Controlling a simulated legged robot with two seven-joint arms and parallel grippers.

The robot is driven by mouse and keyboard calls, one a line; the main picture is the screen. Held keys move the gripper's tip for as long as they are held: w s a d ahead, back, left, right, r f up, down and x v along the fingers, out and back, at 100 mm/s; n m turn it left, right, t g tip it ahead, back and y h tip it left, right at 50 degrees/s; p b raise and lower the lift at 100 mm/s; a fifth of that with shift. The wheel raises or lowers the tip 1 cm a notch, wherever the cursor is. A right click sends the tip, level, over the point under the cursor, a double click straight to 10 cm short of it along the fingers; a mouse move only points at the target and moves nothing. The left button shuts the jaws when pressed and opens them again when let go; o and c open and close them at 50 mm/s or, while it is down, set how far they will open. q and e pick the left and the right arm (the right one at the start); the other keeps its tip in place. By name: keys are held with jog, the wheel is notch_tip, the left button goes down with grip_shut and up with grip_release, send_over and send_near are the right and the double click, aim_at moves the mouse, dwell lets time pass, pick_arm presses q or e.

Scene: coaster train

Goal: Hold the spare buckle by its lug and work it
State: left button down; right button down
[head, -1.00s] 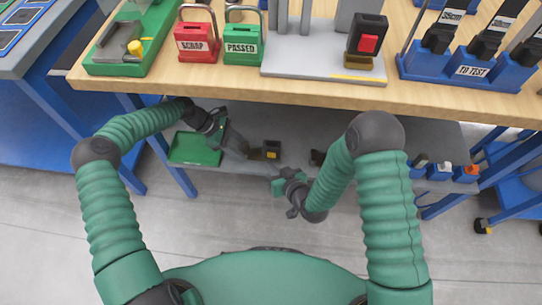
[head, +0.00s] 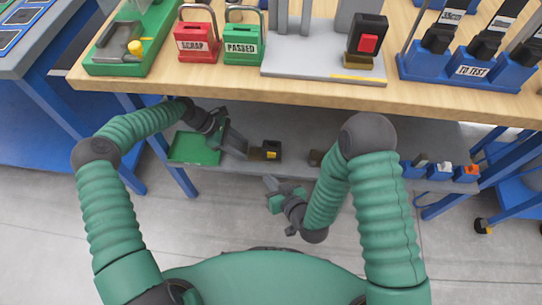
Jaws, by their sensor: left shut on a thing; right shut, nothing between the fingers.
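My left gripper (head: 238,141) is low under the front edge of the workbench, over the lower shelf. It is shut at a small dark block with a yellow mark (head: 271,152), which looks like the spare buckle. The contact and the lug are too small to make out. My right gripper (head: 273,190) is shut and empty, below and slightly right of that block and apart from it, in front of the shelf edge. Another buckle with a red button (head: 368,43) stands upright on the bench's grey plate.
The wooden workbench (head: 250,96) overhangs the grey lower shelf (head: 350,168). The floor in front is clear.

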pick_arm(q)
jog(key=shift+s, duration=0.1)
dwell(0.3)
jog(key=c, duration=0.6)
grip_release()
jog(key=shift+c, duration=0.2)
jog(key=v, duration=0.7)
jog(key=s+p, duration=1.2)
jog(key=s, duration=0.1)
jog(key=shift+s+a, duration=0.4)
jog(key=shift+r, duration=0.1)
